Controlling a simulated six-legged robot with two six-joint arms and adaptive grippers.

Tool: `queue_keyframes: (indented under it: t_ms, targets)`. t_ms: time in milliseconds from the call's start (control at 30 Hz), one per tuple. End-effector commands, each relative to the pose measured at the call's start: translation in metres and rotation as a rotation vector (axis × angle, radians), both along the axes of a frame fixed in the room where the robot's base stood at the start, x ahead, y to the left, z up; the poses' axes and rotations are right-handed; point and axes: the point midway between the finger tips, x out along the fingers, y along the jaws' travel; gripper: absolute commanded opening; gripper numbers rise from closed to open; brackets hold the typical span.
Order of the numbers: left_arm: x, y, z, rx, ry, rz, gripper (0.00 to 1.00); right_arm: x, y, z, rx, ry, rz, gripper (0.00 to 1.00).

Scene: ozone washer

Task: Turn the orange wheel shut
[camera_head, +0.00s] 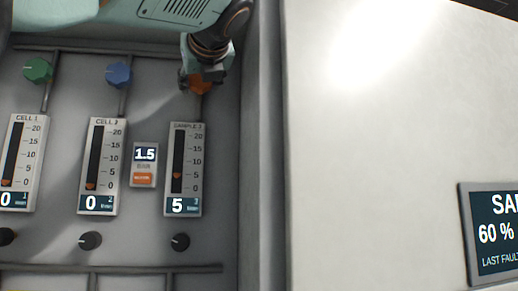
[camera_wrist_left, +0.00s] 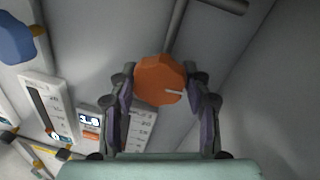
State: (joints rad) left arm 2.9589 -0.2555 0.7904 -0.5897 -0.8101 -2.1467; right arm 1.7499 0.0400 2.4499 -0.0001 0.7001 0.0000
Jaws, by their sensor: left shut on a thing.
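The orange wheel (camera_wrist_left: 160,82) is a faceted knob with a pale pointer line, set on a pipe above the right-hand gauge. In the left wrist view it sits between the two fingers of my left gripper (camera_wrist_left: 163,100), which is shut on it. In the head view the orange wheel (camera_head: 200,85) is mostly hidden behind my left gripper (camera_head: 203,78), which comes from above. The gauge below it, labelled SAMPLE (camera_head: 183,170), reads 5, with its orange marker low on the scale. My right gripper is not in view.
A blue knob (camera_head: 119,75) and a green knob (camera_head: 38,70) sit left of the wheel; gauges CELL 2 (camera_head: 101,165) and CELL 1 (camera_head: 20,160) read 0. Black knobs (camera_head: 90,241) sit below. A cabinet wall edge (camera_head: 261,150) stands close on the right.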

Motion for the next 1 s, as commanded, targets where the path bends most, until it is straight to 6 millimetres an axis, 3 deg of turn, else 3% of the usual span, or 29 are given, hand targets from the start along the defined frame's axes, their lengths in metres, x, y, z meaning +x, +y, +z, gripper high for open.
queue_keyframes:
  t_ms: [1000]
  targets:
    - [-0.002,0.0,0.006,-0.887,-0.266,-0.003,0.17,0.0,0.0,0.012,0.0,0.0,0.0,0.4]
